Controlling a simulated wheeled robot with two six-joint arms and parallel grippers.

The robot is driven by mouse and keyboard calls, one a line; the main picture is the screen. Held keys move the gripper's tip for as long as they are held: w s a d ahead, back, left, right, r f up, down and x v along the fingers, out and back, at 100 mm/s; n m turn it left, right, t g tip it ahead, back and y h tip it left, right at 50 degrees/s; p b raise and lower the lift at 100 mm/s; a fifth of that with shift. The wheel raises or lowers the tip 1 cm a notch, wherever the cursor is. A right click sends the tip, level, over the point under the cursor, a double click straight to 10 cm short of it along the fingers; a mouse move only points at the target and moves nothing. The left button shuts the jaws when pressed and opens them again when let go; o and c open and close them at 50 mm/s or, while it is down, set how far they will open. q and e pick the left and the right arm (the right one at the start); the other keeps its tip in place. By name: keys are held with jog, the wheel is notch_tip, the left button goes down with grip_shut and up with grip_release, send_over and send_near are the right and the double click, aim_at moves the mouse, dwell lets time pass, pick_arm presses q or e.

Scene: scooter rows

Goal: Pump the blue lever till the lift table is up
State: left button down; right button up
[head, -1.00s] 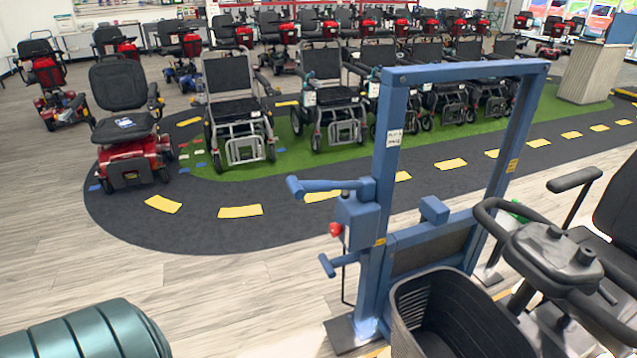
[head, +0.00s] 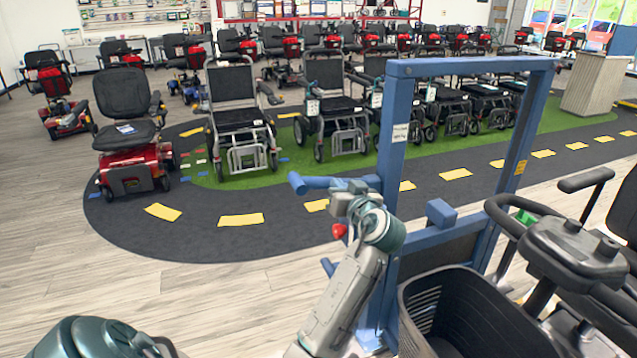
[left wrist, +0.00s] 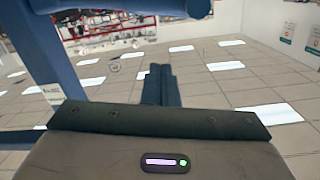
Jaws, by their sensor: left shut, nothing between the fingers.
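The blue lever (head: 316,183) sticks out to the left from the blue frame (head: 391,160), roughly level, with a thicker end. My left gripper (head: 346,188) is beside the lever near the frame post and covers its inner part. Its fingers also show in the left wrist view (left wrist: 161,86), shut and empty. A blue bar (left wrist: 125,6), likely the lever, crosses the top of that view, apart from the fingertips. The lift table cannot be clearly made out; a dark panel shows low inside the frame, partly hidden. My right gripper is not in view.
A red knob (head: 339,231) sits on the frame below the lever. A dark basket (head: 470,312) and a scooter tiller (head: 572,248) stand close at the right. Wheelchairs (head: 238,120) line the green strip behind. The wooden floor (head: 215,295) at left is clear.

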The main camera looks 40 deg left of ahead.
pick_arm(q)
jog(key=shift+a+r, duration=0.1)
jog(key=shift+r, duration=0.55)
jog(key=p, duration=0.2)
send_over(318, 179)
jog(key=v, duration=0.3)
jog(key=shift+s+a+f, duration=0.1)
jog(key=shift+a+f, duration=0.15)
jog(key=shift+f, duration=0.95)
jog(key=shift+s+a+f, duration=0.1)
jog(key=shift+a+f, duration=0.1)
jog(key=shift+f, duration=0.95)
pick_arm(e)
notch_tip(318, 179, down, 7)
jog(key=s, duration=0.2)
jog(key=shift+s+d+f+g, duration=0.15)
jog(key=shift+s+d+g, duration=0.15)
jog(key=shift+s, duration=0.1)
pick_arm(q)
jog(key=shift+f, duration=0.1)
